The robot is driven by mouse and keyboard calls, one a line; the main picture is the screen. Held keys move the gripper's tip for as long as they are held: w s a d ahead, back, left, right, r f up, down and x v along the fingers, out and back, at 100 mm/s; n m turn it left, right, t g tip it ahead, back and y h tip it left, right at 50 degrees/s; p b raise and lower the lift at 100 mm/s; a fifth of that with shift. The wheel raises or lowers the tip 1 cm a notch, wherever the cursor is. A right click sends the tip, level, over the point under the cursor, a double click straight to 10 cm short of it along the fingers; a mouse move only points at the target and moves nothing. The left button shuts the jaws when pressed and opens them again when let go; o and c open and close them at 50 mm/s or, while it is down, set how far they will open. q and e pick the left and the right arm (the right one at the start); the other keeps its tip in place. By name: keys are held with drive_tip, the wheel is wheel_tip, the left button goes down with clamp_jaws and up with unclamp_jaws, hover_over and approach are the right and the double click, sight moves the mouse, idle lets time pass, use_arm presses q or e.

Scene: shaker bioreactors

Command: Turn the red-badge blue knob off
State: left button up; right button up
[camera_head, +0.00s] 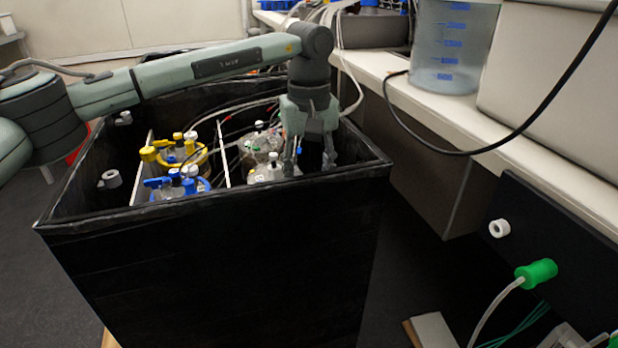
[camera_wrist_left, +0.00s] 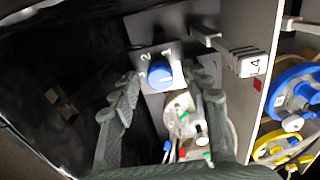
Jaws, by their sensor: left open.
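A round blue knob (camera_wrist_left: 160,75) sits on a grey plate (camera_wrist_left: 176,54) marked with small numerals, inside the black box, in the left wrist view. My left gripper (camera_wrist_left: 166,84) is open, with one finger on each side of the knob in that view; contact cannot be told. A small red patch (camera_wrist_left: 257,84) shows on the pale panel right of the knob; whether it is the badge is unclear. In the head view my left gripper (camera_head: 309,162) points down into the box near its right corner, and its fingers partly hide what lies there. My right gripper is not in view.
The black box (camera_head: 215,255) has high walls around the gripper. Bottles with yellow caps (camera_head: 150,154) and blue fittings stand inside, left of a white divider (camera_head: 222,152). A shelf with a large clear beaker (camera_head: 453,50) and a hanging black cable (camera_head: 480,151) is at right.

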use_arm(q)
drive_tip(key=shift+r, duration=0.1)
wheel_tip(320, 180, up, 12)
idle(0.4)
